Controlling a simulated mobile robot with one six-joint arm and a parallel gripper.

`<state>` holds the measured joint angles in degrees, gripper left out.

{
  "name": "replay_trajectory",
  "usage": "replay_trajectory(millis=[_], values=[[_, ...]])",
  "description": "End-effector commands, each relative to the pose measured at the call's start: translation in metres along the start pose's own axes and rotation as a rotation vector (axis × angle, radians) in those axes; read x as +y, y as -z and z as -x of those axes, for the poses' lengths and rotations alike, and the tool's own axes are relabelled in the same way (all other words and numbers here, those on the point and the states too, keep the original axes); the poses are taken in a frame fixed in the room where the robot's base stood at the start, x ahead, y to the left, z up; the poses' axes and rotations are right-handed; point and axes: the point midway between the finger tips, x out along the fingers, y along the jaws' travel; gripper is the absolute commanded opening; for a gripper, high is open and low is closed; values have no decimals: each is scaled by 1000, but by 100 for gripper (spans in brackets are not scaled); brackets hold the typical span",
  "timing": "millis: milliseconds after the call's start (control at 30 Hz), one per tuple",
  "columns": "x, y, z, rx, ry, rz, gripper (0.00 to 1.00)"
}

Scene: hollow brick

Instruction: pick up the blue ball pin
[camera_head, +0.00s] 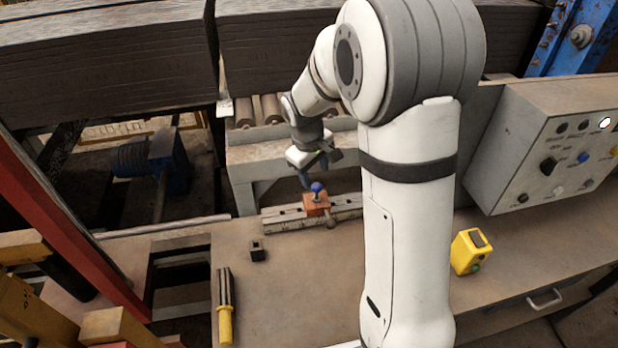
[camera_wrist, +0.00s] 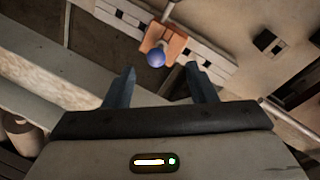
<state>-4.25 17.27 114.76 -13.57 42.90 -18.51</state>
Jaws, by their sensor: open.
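The blue ball pin (camera_head: 317,188) stands upright in an orange-brown block (camera_head: 313,206) on a pale slotted rail (camera_head: 348,206) on the bench. In the wrist view the pin's blue ball (camera_wrist: 156,58) shows in front of the block (camera_wrist: 176,42), slightly beyond the fingertips and between their lines. My gripper (camera_head: 306,175) is open and empty, just behind and above the pin in the head view. Its two bluish fingers also show in the wrist view (camera_wrist: 160,78). The pin's lower shaft is mostly hidden by the ball in the wrist view.
A small dark block (camera_head: 258,251) and a yellow-handled tool (camera_head: 225,308) lie on the bench (camera_head: 290,290). A bench opening is at left. A yellow button box (camera_head: 469,251) and a grey control panel (camera_head: 548,150) stand at right. Rollers (camera_head: 262,110) are behind.

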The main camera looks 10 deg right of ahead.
Motion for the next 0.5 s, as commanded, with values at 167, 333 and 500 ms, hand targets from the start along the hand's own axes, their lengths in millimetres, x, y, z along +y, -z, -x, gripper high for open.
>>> replay_trajectory(millis=[167, 333, 500], values=[[3, 10, -14, -11, -3, 32, 51], [3, 9, -32, -11, -2, 32, 51], [6, 9, -50, -13, -1, 30, 51]])
